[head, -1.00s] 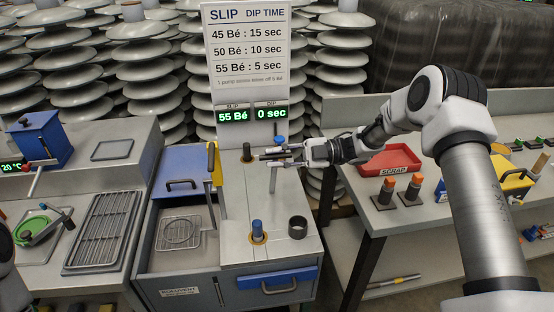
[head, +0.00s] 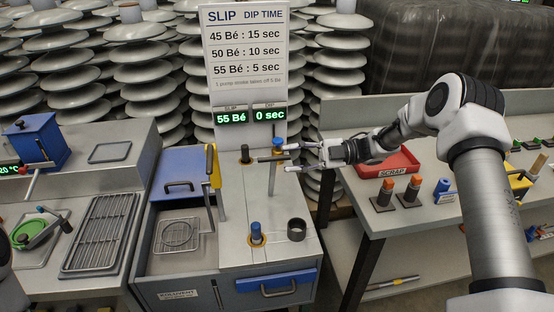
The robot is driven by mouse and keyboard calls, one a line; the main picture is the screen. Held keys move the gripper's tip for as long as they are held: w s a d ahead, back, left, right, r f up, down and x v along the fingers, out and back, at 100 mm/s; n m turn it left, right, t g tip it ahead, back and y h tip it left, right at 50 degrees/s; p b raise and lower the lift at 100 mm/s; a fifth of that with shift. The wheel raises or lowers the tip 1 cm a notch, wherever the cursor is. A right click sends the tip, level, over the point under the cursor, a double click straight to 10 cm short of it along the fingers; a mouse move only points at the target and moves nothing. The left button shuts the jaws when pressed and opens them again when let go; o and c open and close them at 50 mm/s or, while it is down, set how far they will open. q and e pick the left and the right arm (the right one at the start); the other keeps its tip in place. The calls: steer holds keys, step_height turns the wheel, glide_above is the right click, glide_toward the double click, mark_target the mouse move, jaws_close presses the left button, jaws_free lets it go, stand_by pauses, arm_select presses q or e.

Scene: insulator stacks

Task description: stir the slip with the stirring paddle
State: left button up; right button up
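My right gripper (head: 289,158) reaches in from the right, over the right edge of the grey slip station (head: 280,215). Its two fingers are apart, with nothing visible between them. A blue knob (head: 278,143) and a thin upright rod (head: 271,180) stand just left of its fingertips; I cannot tell whether they touch. I cannot tell which of these is the stirring paddle. The slip itself is hidden. The display (head: 250,116) reads 55 Bé and 0 sec. My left gripper is not visible.
A dark knob (head: 245,154), a blue-topped post (head: 256,232) and a dark ring (head: 297,229) stand on the station. A solvent bin with a blue lid (head: 184,170) is to its left. A red scrap tray (head: 392,163) lies on the right bench.

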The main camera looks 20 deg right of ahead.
steer(key=v, duration=0.7)
steer(key=shift+d, duration=0.15)
steer(key=shift+f, duration=0.1)
stand_by(0.6)
